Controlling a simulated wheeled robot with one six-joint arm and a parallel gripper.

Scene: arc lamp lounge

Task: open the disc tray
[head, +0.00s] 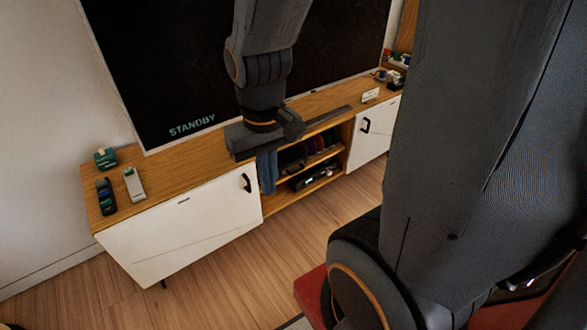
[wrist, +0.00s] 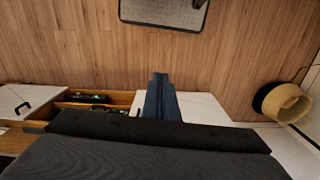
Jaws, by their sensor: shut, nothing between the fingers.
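A black box-shaped device (head: 314,176) sits on the lower shelf of the open middle bay of the cabinet; it looks like a disc player. Its front is small in view and I cannot make out its tray. In the wrist view a dark device (wrist: 88,98) shows in the open bay, left of the fingers. My gripper (head: 268,188) points down in front of the cabinet, left of the device and apart from it. Its blue fingers (wrist: 160,78) are shut together and empty.
The cabinet (head: 175,225) has white doors with black handles on both sides of the bay. A large screen (head: 170,60) reading STANDBY stands behind its top. Remotes (head: 134,184) lie at the left end. Wooden floor in front is clear; a framed mat (wrist: 165,12) lies beyond.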

